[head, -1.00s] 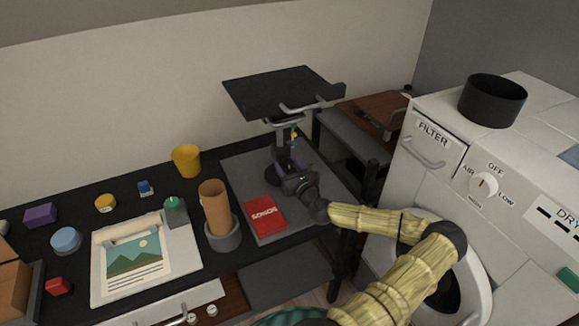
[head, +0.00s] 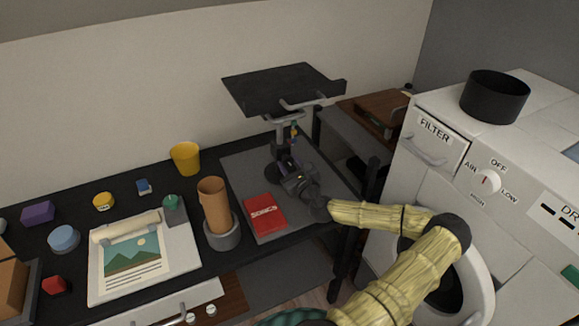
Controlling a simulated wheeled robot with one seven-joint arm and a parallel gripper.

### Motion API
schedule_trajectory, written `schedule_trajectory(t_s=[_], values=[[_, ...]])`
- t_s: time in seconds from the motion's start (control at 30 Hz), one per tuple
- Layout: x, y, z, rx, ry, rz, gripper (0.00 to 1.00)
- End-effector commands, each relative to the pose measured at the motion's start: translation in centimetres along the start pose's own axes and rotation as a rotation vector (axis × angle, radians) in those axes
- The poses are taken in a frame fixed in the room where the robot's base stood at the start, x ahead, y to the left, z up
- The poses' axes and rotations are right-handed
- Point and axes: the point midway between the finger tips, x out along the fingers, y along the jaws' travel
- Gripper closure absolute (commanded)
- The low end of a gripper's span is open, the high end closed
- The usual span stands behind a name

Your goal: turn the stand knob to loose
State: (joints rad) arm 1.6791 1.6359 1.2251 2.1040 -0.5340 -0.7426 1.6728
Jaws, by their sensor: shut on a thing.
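The stand (head: 284,88) has a black tilted top with a grey lip, carried on a grey post over a dark round base. It stands on a grey mat (head: 240,166) at the back right of the black desk. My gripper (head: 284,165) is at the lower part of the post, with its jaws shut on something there. The knob itself is hidden by the gripper and too small to make out, so its setting does not show. Small coloured marks (head: 294,132) show on the post above the gripper.
A red book (head: 264,212) lies in front of the stand. A brown tube in a grey holder (head: 222,236) stands left of it, with a yellow cup (head: 186,158) behind. A white dryer (head: 430,190) stands close on the right, beside my arm.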

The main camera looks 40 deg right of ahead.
Motion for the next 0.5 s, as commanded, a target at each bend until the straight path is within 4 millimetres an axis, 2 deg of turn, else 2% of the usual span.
schedule_trajectory(t_s=[0.5], values=[[0.0,-0.02,-0.1,-0.488,0.0,0.001,0.85]])
